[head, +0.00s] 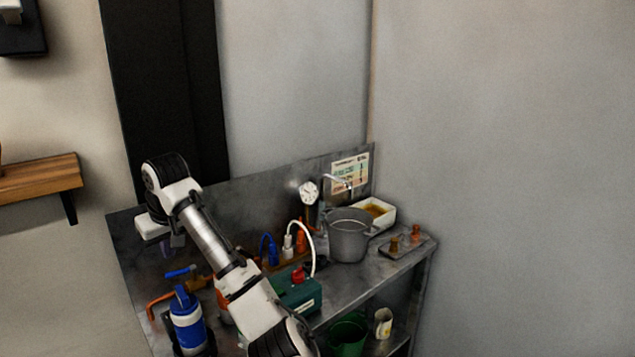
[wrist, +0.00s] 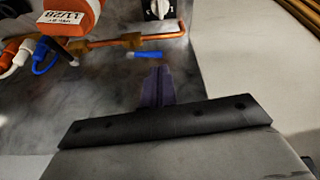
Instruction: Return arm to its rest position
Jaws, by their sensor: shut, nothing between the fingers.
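My arm reaches over the left part of a metal workbench (head: 350,290) in the head view. My gripper (head: 166,246) hangs below the white hand, above the bench's left end near a blue-handled valve (head: 180,272) on a copper pipe. In the wrist view the dark purple fingers of my gripper (wrist: 158,84) are together with nothing between them. The blue valve handle (wrist: 146,55) lies just beyond the fingertips in that view; I cannot tell the exact gap.
A blue and white canister (head: 187,322) stands close to my arm. A green box (head: 300,290), a grey pot (head: 349,236), a gauge (head: 308,192) and a white tray (head: 380,214) are to the right. An orange labelled unit (wrist: 72,16) shows in the wrist view. A wooden shelf (head: 40,178) is at left.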

